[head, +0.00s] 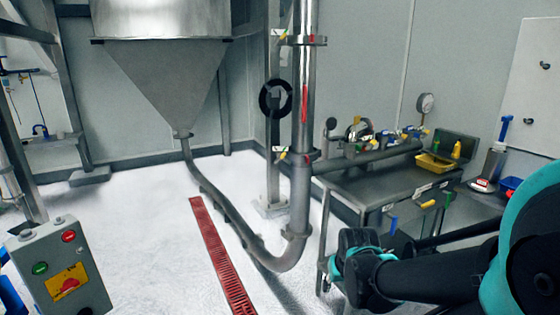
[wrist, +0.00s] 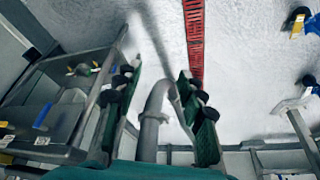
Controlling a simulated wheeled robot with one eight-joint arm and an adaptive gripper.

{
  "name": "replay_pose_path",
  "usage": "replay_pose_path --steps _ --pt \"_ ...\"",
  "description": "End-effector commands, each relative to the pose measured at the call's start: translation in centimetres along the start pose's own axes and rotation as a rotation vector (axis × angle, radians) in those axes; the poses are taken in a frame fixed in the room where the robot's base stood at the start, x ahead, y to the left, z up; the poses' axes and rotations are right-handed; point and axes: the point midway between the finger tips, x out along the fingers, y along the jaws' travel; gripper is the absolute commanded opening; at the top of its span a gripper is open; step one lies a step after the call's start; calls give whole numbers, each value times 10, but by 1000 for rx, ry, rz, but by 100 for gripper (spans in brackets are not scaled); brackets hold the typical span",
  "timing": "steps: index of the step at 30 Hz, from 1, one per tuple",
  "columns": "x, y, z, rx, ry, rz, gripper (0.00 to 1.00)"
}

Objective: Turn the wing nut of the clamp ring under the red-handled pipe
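The steel vertical pipe (head: 304,120) with a red handle (head: 304,103) stands mid-picture in the head view. A clamp ring (head: 308,156) sits on it below the handle. A small yellow-and-green piece (head: 281,153) shows at its left; I cannot tell whether this is the wing nut. My gripper (wrist: 158,68) is open in the wrist view, with its fingers apart and nothing held. A curved grey pipe (wrist: 152,125) shows between the fingers, apparently beyond them. In the head view my arm comes in from the right, and my fingers cannot be made out.
A hopper (head: 165,75) feeds a curved hose to the pipe's foot. A bench (head: 380,185) with valves and a yellow tray (head: 434,163) stands right. A red floor grate (head: 218,255) and a control box (head: 62,265) are left. White floor is open around the grate.

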Motion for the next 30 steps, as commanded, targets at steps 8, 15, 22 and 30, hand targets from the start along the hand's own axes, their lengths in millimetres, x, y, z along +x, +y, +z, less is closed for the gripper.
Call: replay_pose_path --steps 8,15,22,30 --pt "0 0 0 0 0 0 40" --pt "1 8 -16 53 31 53 28" --pt "-5 35 -97 284 250 233 28" --pt "-30 20 -213 531 655 244 28"
